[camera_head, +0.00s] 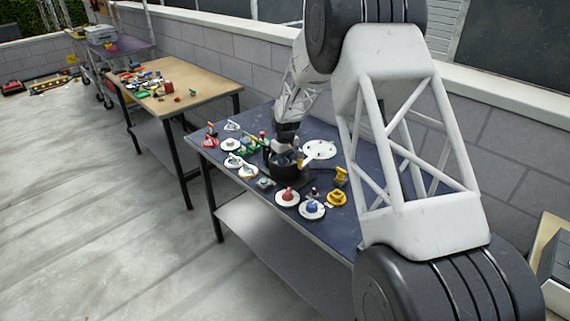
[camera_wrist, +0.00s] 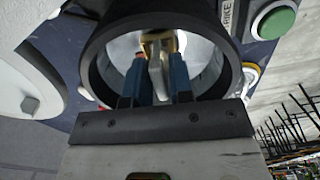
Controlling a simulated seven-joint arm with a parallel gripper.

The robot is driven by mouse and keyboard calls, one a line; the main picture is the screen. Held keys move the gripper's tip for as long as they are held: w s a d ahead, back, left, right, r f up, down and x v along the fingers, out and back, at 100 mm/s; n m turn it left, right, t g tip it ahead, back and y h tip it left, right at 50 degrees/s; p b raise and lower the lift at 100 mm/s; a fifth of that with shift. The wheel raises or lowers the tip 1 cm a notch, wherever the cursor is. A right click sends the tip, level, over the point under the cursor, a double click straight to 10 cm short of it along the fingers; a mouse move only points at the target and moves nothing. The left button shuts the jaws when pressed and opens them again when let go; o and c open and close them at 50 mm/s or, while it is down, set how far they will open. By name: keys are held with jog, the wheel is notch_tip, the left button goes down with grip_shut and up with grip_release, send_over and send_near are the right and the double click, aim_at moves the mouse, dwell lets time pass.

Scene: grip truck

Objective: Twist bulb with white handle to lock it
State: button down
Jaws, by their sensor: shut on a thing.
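My gripper (camera_wrist: 156,68) reaches into a round black housing (camera_wrist: 93,70) with a bright inside. Its two blue fingers are closed on the pale handle (camera_wrist: 158,84) of the bulb, one finger on each side. A gold-coloured part (camera_wrist: 160,37) shows just beyond the fingertips. Whether the bulb is seated in its socket is hidden. In the camera_head view the black housing (camera_head: 287,170) stands on the dark blue table (camera_head: 340,232), with my wrist above it and the fingers hidden.
White discs with red (camera_head: 287,193) and blue (camera_head: 312,206) parts and a yellow piece (camera_head: 337,197) lie in front and right of the housing. A white plate (camera_head: 320,150) lies behind it. Several small parts crowd its left side. A green button (camera_wrist: 277,21) is close by.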

jog(key=shift+m, duration=1.1)
